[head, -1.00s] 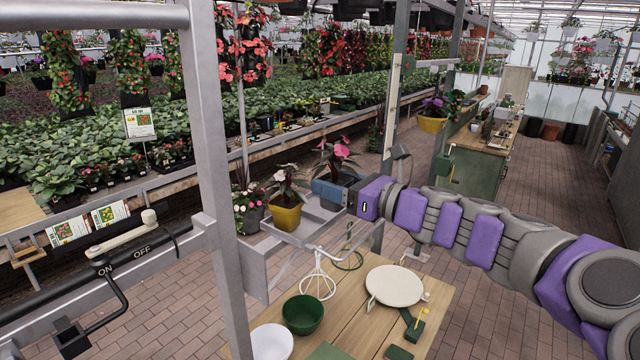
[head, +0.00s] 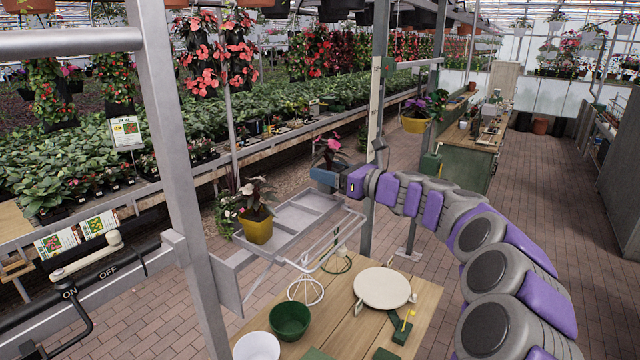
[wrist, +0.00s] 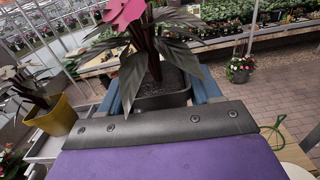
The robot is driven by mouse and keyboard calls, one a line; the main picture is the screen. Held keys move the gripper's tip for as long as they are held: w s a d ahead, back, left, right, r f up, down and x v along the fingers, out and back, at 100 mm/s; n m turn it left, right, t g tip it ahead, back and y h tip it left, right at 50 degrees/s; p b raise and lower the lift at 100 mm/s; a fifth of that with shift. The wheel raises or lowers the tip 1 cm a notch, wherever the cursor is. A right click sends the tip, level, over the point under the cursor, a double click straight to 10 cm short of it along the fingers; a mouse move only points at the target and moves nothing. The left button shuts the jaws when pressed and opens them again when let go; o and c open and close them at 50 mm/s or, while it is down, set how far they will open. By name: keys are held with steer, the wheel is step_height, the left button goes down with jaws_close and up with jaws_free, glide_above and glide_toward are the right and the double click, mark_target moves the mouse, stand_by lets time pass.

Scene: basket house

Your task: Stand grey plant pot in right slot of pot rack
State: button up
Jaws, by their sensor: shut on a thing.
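My gripper (head: 325,177) is shut on the grey plant pot, which holds a plant with dark leaves and a pink flower. In the wrist view the dark grey pot (wrist: 165,98) sits upright between the blue fingers (wrist: 158,95); in the head view the fingers mostly hide it. The grey metal pot rack (head: 283,217) is below and nearer than the gripper, with empty framed slots at its middle and right. A yellow pot (head: 257,231) with a leafy plant stands in its left slot. I cannot tell the exact height of the held pot above the rack.
A wooden table (head: 345,335) below the rack holds a green bowl (head: 290,320), a white bowl (head: 256,346) and a round cream board (head: 382,288). A metal post (head: 172,150) stands at the left. Brick floor (head: 440,255) is open at the right.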

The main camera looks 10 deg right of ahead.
mark_target(316, 185)
steer(key=shift+d, duration=0.45)
steer(key=shift+w, duration=0.15)
steer(key=a+f, duration=0.1)
steer(key=a, duration=0.1)
steer(key=a+f, duration=0.2)
steer(key=a, duration=0.1)
steer(key=shift+a+f, duration=0.15)
steer(key=shift+a, duration=0.2)
steer(key=shift+s+a, duration=0.1)
steer(key=shift+s, duration=0.25)
steer(key=shift+d, duration=0.2)
steer(key=o, duration=0.8)
steer(key=shift+w+d+f, duration=0.3)
steer(key=shift+w+d, duration=0.25)
steer(key=shift+d, duration=0.15)
steer(key=o, duration=0.3)
steer(key=shift+s+d+r, duration=0.1)
steer(key=shift+d, duration=0.15)
steer(key=shift+o, duration=0.2)
steer(key=shift+a, duration=0.15)
